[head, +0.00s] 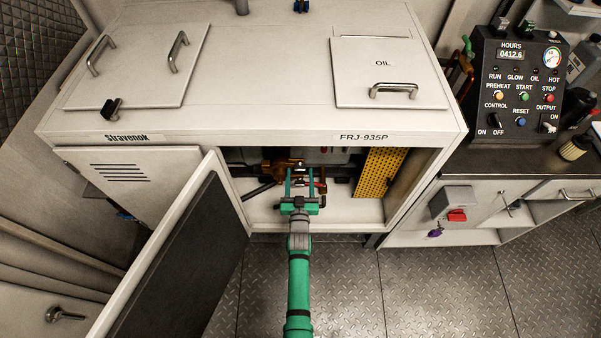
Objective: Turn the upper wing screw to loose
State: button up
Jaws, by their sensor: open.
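Brass-coloured fittings (277,168) lie just beyond and to the left of the fingertips. The upper wing screw cannot be made out clearly; it is too small or hidden among the fittings and behind the fingers. I cannot tell whether the fingers touch anything or stand around a part. Nothing is clearly held between them.
The cabinet door (185,255) stands open to the left of my arm. A yellow perforated panel (380,173) is on the compartment's right. A dark handle-like bar (259,191) lies left of the fingers. A control panel (516,95) stands at right. The plate floor (430,290) is clear.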

jog(key=shift+w, duration=0.75)
jog(key=shift+c, duration=0.3)
jog(key=c, duration=1)
jog(key=shift+d, duration=0.1)
